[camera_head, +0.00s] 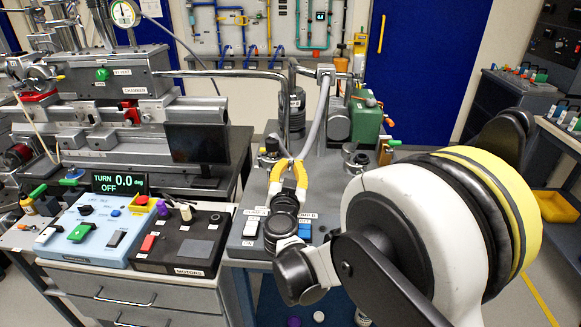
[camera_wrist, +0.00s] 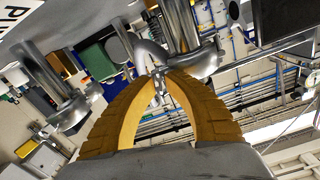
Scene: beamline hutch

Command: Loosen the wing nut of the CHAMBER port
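The CHAMBER label (camera_head: 135,90) is on the grey box of the machine at the back left. A bent metal pipe runs right from there. My gripper (camera_head: 291,162) points up in front of the pipework, its yellow fingers curved inward. In the wrist view, my gripper (camera_wrist: 160,76) has its tips close together on both sides of a small silver part, which looks like the wing nut (camera_wrist: 158,87). The tips look shut on it at the metal pipe joint (camera_wrist: 190,62). The fingers hide part of it. I cannot read which port this is.
A display (camera_head: 120,183) reads "TURN 0.0 deg OFF". A blue-and-white control box (camera_head: 75,245) and a black MOTORS box (camera_head: 185,245) stand at the left. A dark monitor (camera_head: 197,143) stands behind them.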

